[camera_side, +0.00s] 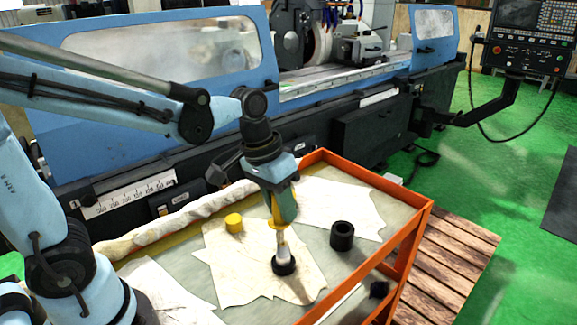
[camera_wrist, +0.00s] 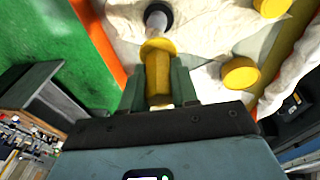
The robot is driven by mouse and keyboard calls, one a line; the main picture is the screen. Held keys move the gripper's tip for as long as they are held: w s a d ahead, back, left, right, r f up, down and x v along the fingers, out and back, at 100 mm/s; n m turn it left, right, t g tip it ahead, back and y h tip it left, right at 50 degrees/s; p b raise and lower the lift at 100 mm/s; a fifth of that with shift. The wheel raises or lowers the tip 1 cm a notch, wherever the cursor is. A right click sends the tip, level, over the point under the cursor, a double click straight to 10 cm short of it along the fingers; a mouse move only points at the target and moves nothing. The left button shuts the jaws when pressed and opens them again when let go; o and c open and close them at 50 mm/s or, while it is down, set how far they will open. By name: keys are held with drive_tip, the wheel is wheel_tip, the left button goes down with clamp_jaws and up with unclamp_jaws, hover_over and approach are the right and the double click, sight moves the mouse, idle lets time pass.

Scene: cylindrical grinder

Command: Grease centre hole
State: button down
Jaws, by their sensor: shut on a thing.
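My gripper (camera_side: 284,207) points down over the cart, its green fingers shut on a yellow-handled tool (camera_wrist: 158,72). The tool has a yellow collar and a pale shaft (camera_side: 282,243) running down to a black round piece (camera_side: 284,265). That black piece also shows at the top of the wrist view (camera_wrist: 158,18); whether it is the tool's tip or a separate ring or pot around it, I cannot tell. The tool is nearly upright. No centre hole can be made out.
A yellow cylinder (camera_side: 234,223) stands left of the tool; the wrist view shows two yellow pieces. The cart has an orange rim (camera_side: 408,240). The blue grinder (camera_side: 345,75) stands behind.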

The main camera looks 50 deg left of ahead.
drive_tip(key=shift+d, duration=0.15)
drive_tip(key=shift+d, duration=0.45)
drive_tip(key=shift+a, duration=0.2)
drive_tip(key=shift+a, duration=0.45)
drive_tip(key=shift+d, duration=0.15)
drive_tip(key=shift+d, duration=0.5)
drive_tip(key=shift+f, duration=0.1)
drive_tip(key=shift+a, duration=0.15)
